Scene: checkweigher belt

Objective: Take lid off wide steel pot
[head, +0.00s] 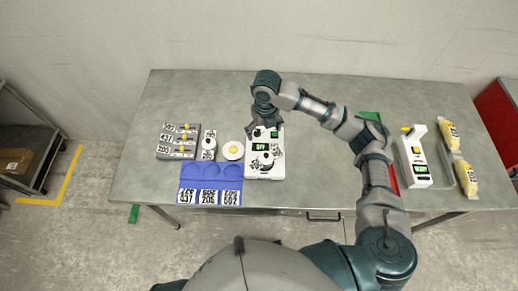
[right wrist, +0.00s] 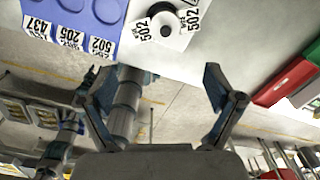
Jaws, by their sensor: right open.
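I cannot make out a wide steel pot in either view. A round pale piece with a black knob (head: 266,158) stands on the white scale unit (head: 262,173) at mid table. A like piece with a dark centre, by tags reading 502, shows at the top of the right wrist view (right wrist: 166,20). My right gripper (head: 263,122) is over the far end of the scale unit and partly hides it. In the right wrist view its two fingers (right wrist: 157,75) are wide apart with nothing between them. My left gripper does not show in the head view.
A blue tray (head: 210,171) with number tags is left of the scale unit. A white device (head: 411,158) and yellow packs (head: 466,177) are at right.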

